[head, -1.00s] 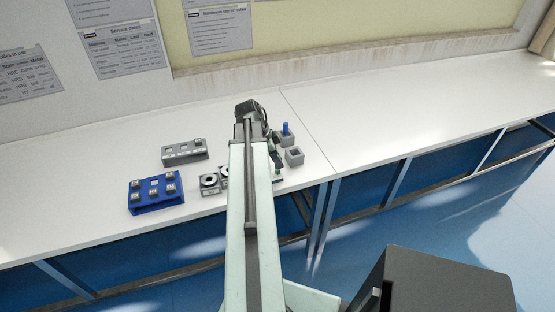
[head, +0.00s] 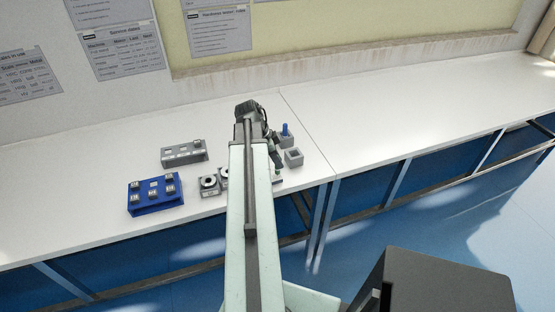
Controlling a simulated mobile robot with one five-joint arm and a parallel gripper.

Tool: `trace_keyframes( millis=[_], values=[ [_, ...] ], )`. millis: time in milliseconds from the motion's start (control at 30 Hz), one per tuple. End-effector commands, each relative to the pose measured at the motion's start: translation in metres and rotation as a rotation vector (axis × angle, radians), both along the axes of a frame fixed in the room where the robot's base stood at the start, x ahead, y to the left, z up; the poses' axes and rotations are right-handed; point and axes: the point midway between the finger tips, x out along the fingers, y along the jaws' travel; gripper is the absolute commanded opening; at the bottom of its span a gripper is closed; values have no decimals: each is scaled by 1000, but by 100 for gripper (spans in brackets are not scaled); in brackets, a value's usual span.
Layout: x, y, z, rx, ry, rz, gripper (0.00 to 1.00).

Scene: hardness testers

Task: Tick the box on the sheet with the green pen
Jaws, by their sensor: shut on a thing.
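My gripper (head: 277,166) is seen small and partly behind my arm, pointing down at the near part of the bench. It is shut on the green pen, which is too small and dark here to make out clearly. A small pale patch, perhaps the edge of the sheet (head: 278,180), shows just below the gripper. The box on it cannot be made out, and my arm covers the area to its left. I cannot tell whether the pen tip touches anything.
A grey holder with a blue pen (head: 285,130) and an empty-looking grey holder (head: 293,157) stand right of the gripper. Left are a blue rack (head: 154,203), a grey rack (head: 186,158) and small round-topped blocks (head: 209,186). The white bench (head: 400,120) is clear further right.

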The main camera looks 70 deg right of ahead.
Motion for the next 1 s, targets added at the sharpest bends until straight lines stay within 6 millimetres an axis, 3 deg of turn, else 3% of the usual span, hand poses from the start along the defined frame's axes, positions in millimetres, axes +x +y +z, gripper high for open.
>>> trace_keyframes(
  millis=[1000],
  values=[
    [0, 0, 62, 0, 0, 1, 0]
  ],
)
